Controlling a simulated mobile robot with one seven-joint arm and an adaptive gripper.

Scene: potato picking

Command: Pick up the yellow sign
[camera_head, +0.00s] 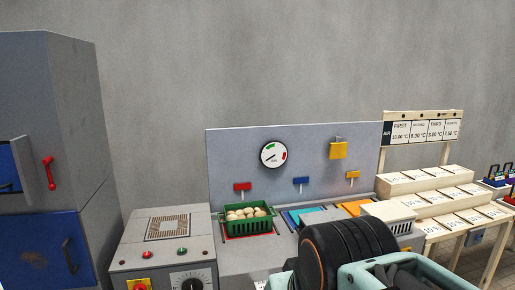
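A yellow sign (338,150), roughly square, hangs near the top of the grey back panel (240,158), right of the round gauge. A smaller yellow-orange sign (353,175) stands lower right, near the panel's bottom edge. Which of the two is meant, I cannot tell. Part of my arm, black and teal, fills the bottom centre-right and hides part of the worktop. My gripper's fingertips do not show, so I cannot see their state or distance from either sign.
A green crate (248,226) of potatoes stands on the worktop, with red (242,187) and blue (301,182) signs behind it. A control box (163,250) is left, beside a grey-blue cabinet (60,130). A stepped wooden label rack (435,184) is right.

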